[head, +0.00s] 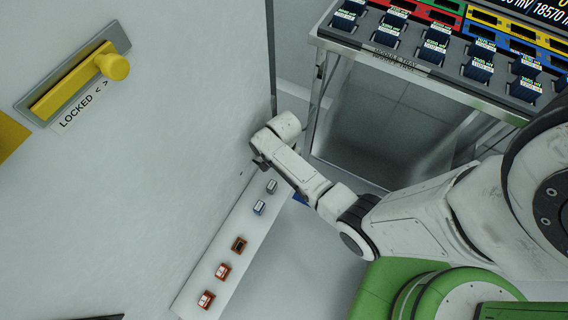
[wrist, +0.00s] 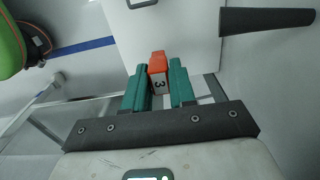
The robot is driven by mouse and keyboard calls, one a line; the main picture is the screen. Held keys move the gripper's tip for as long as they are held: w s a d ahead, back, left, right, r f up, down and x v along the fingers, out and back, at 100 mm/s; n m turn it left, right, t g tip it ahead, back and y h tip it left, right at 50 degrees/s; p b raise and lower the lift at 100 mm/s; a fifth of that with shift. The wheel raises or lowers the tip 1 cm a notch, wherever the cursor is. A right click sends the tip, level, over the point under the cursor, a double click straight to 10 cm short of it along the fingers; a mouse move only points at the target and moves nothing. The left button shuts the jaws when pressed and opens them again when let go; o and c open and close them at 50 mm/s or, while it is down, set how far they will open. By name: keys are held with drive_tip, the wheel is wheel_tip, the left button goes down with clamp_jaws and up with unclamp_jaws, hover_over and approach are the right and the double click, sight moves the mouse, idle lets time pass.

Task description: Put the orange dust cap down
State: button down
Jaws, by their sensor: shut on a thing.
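My gripper (wrist: 159,85) has two green fingers, shut on the orange dust cap (wrist: 158,59) in the wrist view. The cap's near face is pale with a dark "3" on it. In the head view my gripper (head: 259,163) is beside the large pale panel, above the upper end of a narrow white ledge. The cap cannot be made out there, hidden at the gripper's end. In the wrist view a white surface lies beyond the cap; I cannot tell whether they touch.
The white ledge (head: 224,247) carries two orange blocks (head: 222,271) (head: 206,299), a brown-orange piece (head: 239,244) and two grey-blue pieces (head: 259,208) (head: 271,187). A yellow slider (head: 75,85) marked "LOCKED" is on the panel. A module tray (head: 420,68) stands at upper right. A dark bar (wrist: 265,20) shows in the wrist view.

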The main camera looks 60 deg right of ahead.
drive_tip(key=shift+f, duration=0.75)
drive_tip(key=shift+f, duration=0.15)
drive_tip(key=c, duration=0.9)
unclamp_jaws()
wheel_tip(320, 180, up, 12)
drive_tip(key=p, duration=0.3)
drive_tip(key=s+a+r+n, duration=0.3)
drive_tip(key=s+n, duration=0.1)
drive_tip(key=n, duration=0.1)
drive_tip(key=s+a+r+n, duration=0.4)
drive_tip(key=s+n, duration=0.1)
drive_tip(key=n, duration=0.1)
drive_tip(key=s+a+r+n+t, duration=0.1)
drive_tip(key=s+a+r+n, duration=0.3)
drive_tip(key=n, duration=0.2)
drive_tip(key=shift+s+a+r, duration=0.2)
drive_tip(key=shift+s, duration=0.2)
